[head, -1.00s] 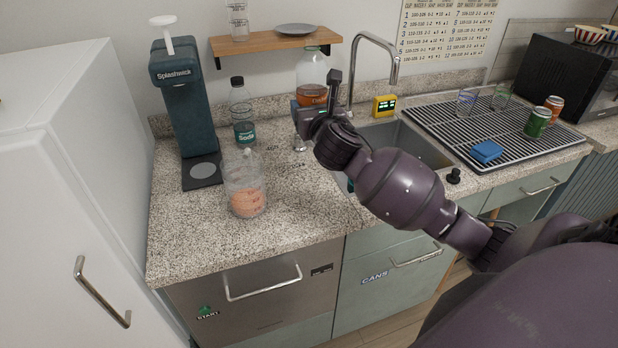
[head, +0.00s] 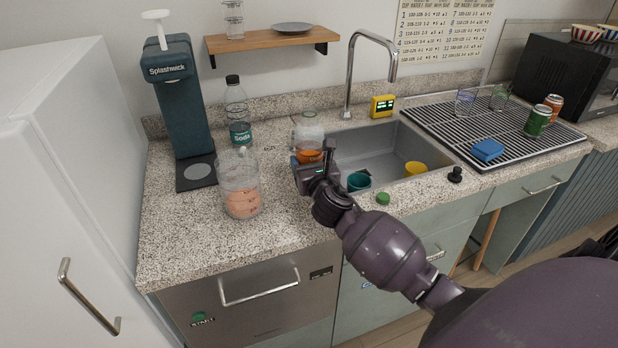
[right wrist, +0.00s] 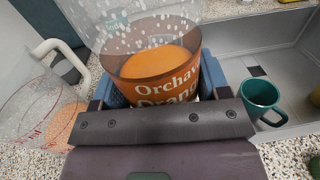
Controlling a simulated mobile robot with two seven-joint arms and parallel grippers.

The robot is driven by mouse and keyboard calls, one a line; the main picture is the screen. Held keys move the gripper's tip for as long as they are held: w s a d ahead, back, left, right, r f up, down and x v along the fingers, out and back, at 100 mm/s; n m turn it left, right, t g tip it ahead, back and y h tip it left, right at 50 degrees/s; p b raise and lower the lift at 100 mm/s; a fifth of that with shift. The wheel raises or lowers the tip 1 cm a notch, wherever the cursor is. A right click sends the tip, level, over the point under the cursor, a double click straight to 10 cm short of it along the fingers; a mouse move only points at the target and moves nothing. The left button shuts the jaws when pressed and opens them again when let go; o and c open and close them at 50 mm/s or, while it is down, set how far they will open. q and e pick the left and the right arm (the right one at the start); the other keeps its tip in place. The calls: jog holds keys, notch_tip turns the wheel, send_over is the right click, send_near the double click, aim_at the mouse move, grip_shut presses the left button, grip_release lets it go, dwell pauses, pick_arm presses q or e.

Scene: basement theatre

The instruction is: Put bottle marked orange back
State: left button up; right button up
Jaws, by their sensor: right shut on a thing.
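The clear bottle (head: 309,127) with orange liquid is in my right gripper (head: 309,166), upright or nearly so, over the counter at the sink's left edge. In the right wrist view its orange-brown label reading "Orchard Orange" (right wrist: 165,82) sits between the blue finger pads. I cannot tell whether its base touches the counter, as the gripper hides it. A "Soda" bottle (head: 237,110) stands to its left near the wall. My left gripper is not in view.
A clear pitcher (head: 240,186) with orange contents stands left of my right gripper. The Splashwick machine (head: 181,95) is behind it. The sink (head: 385,147) holds a teal mug (head: 359,181) and a yellow cup (head: 415,169). A wall shelf (head: 272,41) hangs above.

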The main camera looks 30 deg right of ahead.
notch_tip(320, 180, down, 4)
jog(key=shift+f+b, duration=0.1)
jog(key=shift+b, duration=0.65)
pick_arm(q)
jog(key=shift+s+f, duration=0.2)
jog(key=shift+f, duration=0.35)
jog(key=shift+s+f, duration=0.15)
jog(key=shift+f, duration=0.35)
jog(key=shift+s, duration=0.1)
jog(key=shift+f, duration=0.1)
pick_arm(e)
jog(key=shift+f, duration=0.15)
jog(key=o, duration=1.2)
